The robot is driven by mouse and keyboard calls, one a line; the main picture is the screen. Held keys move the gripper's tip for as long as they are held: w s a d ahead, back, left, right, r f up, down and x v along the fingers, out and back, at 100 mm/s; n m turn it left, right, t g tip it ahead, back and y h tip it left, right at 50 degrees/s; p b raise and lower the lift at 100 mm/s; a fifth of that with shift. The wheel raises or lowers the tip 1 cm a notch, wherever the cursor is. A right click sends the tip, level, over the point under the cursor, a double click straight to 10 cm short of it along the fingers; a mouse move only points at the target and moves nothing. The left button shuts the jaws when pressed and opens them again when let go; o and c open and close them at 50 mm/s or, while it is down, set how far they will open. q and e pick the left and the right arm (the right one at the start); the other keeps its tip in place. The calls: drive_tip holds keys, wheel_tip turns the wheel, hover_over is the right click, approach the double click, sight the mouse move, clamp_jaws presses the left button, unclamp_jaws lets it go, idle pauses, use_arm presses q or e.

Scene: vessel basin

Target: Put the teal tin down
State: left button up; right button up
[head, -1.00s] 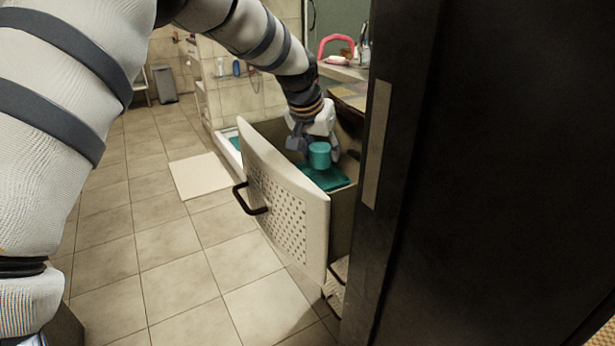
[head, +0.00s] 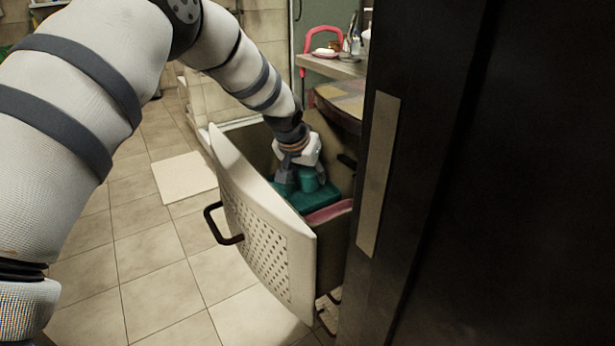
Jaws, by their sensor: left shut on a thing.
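The teal tin (head: 308,180) is a small cylinder inside the open drawer (head: 262,235). My left gripper (head: 298,184) reaches down into the drawer and is shut on the tin, partly covering it. The tin is low, just above or touching a teal folded cloth (head: 312,203) in the drawer; I cannot tell which. The drawer has a perforated white front with a dark handle (head: 222,225). My right gripper is not in view.
A pink item (head: 328,212) lies beside the teal cloth. A tall dark panel (head: 440,180) fills the right side. A counter (head: 335,66) with a tap stands behind. A pale mat (head: 184,176) lies on the tiled floor at left.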

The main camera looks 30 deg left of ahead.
use_arm(q)
drive_tip(key=shift+f, duration=0.35)
drive_tip(key=shift+f, duration=0.15)
drive_tip(key=o, duration=1.3)
drive_tip(key=shift+c, duration=0.2)
drive_tip(key=p+v, duration=0.2)
drive_tip(key=v, duration=1)
drive_tip(key=shift+p, duration=0.35)
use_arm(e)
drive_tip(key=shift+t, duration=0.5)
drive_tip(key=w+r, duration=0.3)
